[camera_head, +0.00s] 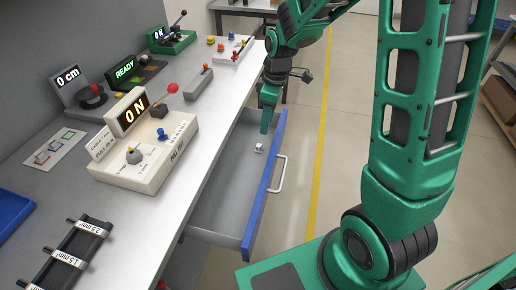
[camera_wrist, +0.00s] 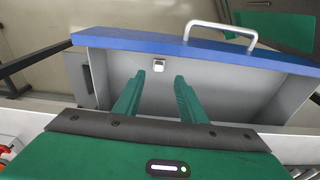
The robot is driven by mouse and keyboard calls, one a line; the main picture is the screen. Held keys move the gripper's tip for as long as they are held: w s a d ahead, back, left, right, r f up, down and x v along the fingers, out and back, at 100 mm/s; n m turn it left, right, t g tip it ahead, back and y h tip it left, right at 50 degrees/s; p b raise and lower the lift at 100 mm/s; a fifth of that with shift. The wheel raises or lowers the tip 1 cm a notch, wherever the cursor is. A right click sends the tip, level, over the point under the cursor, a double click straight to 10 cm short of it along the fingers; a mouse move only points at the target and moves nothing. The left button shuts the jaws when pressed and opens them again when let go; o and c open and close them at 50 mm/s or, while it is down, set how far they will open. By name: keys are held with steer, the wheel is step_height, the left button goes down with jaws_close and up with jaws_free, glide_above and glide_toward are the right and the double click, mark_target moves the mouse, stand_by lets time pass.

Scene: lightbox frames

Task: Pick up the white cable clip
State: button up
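The white cable clip (camera_head: 259,148) is a small white block lying inside the open drawer (camera_head: 216,206). In the wrist view the clip (camera_wrist: 158,65) is on the grey drawer floor near the blue front panel (camera_wrist: 200,47). My gripper (camera_head: 265,130) reaches down into the drawer just above and behind the clip in the head view. In the wrist view my gripper (camera_wrist: 158,76) is open and empty, its two green fingers apart. The clip shows between and just beyond the fingertips. I cannot tell the exact height of the fingertips above it.
The drawer has a silver handle (camera_head: 279,174) and raised side walls. The grey workbench (camera_head: 215,107) stands along its left side, holding a white control box (camera_head: 145,150), a black rack (camera_head: 76,252) and other devices. The drawer floor around the clip is clear.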

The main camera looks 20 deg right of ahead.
glide_above(259, 145)
steer(key=f, duration=0.4)
steer(key=s+d+f, duration=0.1)
steer(key=shift+f, duration=0.4)
steer(key=shift+w+a+f, duration=0.15)
steer(key=shift+f, duration=0.75)
steer(key=shift+w+a+f, duration=0.15)
steer(key=shift+a+f, duration=0.05)
steer(key=shift+f, duration=0.65)
steer(key=shift+w+a+f, duration=0.15)
steer(key=shift+f, duration=0.75)
jaws_close()
